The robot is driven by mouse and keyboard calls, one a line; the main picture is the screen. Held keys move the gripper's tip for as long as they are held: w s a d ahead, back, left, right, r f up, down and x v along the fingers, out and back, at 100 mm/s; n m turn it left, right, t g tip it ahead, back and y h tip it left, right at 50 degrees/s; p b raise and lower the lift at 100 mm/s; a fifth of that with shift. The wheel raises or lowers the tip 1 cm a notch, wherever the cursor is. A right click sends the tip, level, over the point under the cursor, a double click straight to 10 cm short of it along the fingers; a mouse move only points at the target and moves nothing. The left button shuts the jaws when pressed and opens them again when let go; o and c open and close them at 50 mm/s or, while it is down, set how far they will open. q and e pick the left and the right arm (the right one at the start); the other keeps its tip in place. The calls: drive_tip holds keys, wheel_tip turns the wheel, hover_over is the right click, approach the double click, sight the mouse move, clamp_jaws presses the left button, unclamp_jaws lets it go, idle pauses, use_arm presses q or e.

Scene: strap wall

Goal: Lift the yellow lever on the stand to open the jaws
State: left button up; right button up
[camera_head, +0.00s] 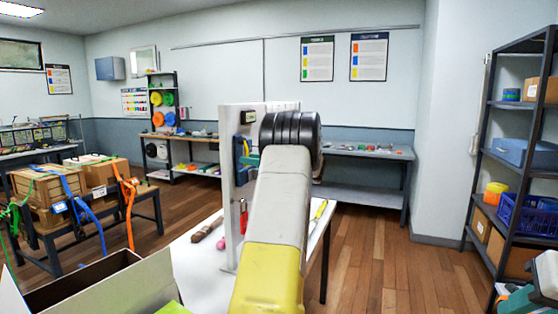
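A white upright panel (230,190) stands on a white table (195,262) in the middle of the head view. A small blue-green fitting (248,160) with a bit of yellow shows at the panel's right side, partly covered by my arm. I cannot tell whether that yellow bit is the lever, and I cannot make out the jaws. My arm, with a yellow and pale grey link and a black ribbed joint, rises across the centre and hides much of the panel. No gripper fingers can be made out; they may be behind the arm.
A yellow-handled tool (320,210) lies right of the arm. A brown-handled tool (207,229) lies left of the panel. An open box (120,290) is at front left, strapped boxes (60,190) behind it. Shelves (515,130) stand at right. Wooden floor is clear between.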

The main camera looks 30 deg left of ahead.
use_arm(q)
drive_tip(key=shift+a, duration=0.25)
drive_tip(key=shift+c, duration=0.5)
clamp_jaws()
idle(0.9)
